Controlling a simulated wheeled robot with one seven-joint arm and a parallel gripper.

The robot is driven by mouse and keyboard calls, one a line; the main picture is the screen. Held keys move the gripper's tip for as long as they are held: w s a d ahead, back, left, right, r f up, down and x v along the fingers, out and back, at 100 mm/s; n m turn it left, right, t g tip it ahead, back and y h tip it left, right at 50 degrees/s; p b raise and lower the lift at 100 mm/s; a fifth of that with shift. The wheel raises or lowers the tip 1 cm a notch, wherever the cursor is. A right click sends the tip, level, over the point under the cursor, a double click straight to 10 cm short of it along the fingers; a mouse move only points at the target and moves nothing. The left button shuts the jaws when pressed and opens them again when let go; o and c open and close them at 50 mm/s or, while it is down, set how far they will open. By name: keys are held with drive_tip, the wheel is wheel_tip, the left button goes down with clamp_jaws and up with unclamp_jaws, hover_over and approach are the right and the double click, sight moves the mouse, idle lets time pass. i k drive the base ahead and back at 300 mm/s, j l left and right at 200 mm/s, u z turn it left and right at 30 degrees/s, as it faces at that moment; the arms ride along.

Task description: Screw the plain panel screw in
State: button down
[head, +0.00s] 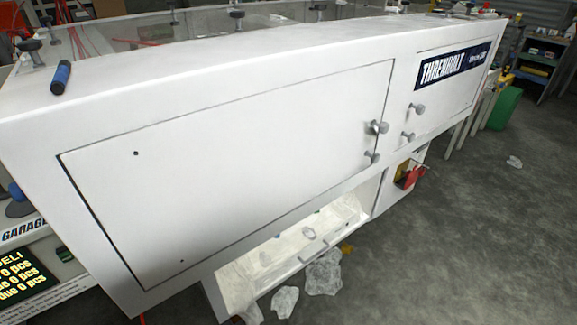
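A large white cabinet (270,75) fills the middle of the head view. Its front has a wide white panel (230,165) with a dark outline. A small dark spot (136,153), perhaps a hole, is near the panel's upper left. Grey round-headed knobs or screws stick out at the panel's right edge, one upper (377,127) and one lower (371,157). Two more, upper (417,108) and lower (408,135), are on the right-hand panel (455,85). I cannot tell which, if any, is the plain panel screw. My gripper is not in view.
A blue-and-black cylindrical object (61,77) lies on the cabinet's top left. Dark-headed knobs (237,18) stand along the top. Below is an open shelf (300,245), with crumpled clear film (323,273) beside it. A red object (408,174) sits lower right. Grey floor (460,240) is mostly clear.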

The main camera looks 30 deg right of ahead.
sight(384, 127)
drive_tip(key=l+z, duration=0.3)
drive_tip(key=i+l+z, duration=0.15)
drive_tip(key=l+z, duration=0.2)
drive_tip(key=i+l+z, duration=0.15)
drive_tip(key=l+z, duration=0.15)
drive_tip(key=l, duration=0.15)
